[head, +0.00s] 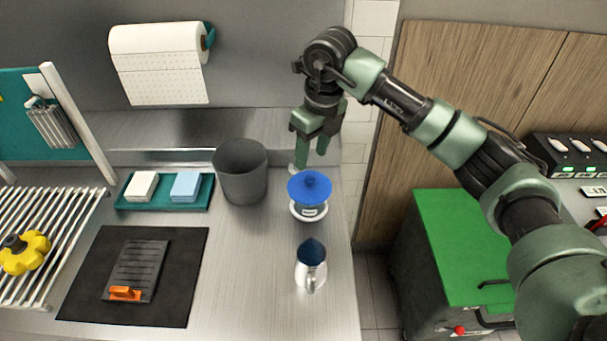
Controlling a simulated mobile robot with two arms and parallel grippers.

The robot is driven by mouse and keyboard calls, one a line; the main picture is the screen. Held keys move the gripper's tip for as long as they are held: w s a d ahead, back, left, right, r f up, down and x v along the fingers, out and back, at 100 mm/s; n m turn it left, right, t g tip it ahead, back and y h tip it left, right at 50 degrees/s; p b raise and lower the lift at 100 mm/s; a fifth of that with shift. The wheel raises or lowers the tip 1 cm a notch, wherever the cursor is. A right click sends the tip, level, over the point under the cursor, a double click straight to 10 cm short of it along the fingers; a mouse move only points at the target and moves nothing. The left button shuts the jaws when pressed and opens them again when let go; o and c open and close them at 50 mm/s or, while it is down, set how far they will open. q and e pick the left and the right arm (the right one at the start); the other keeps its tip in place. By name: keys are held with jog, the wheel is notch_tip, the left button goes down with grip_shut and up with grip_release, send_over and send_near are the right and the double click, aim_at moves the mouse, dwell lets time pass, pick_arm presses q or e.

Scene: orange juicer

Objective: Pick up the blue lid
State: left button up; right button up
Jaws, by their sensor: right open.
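Whether a fingertip touches the lid cannot be told. My left gripper is not in the view.
A grey bin (240,172) stands left of the lid. A metal jug with a dark blue top (311,265) stands in front. A teal tray (165,203) holds two sponges. A black mat (190,290) lies front left. Paper towel (157,62) hangs on the wall.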

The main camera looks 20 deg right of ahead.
aim_at(310, 178)
jog(key=shift+s+f, duration=0.1)
jog(key=shift+f, duration=0.3)
jog(key=shift+s+f+p, duration=0.25)
jog(key=shift+f+p, duration=0.35)
jog(key=shift+s+f+p, duration=0.2)
jog(key=shift+f+p, duration=0.4)
jog(key=f, duration=0.1)
jog(key=f+p, duration=0.1)
jog(key=shift+w+a+f, duration=0.1)
jog(key=shift+w+f, duration=0.4)
jog(key=shift+f, duration=0.35)
jog(key=shift+c, duration=0.3)
grip_shut()
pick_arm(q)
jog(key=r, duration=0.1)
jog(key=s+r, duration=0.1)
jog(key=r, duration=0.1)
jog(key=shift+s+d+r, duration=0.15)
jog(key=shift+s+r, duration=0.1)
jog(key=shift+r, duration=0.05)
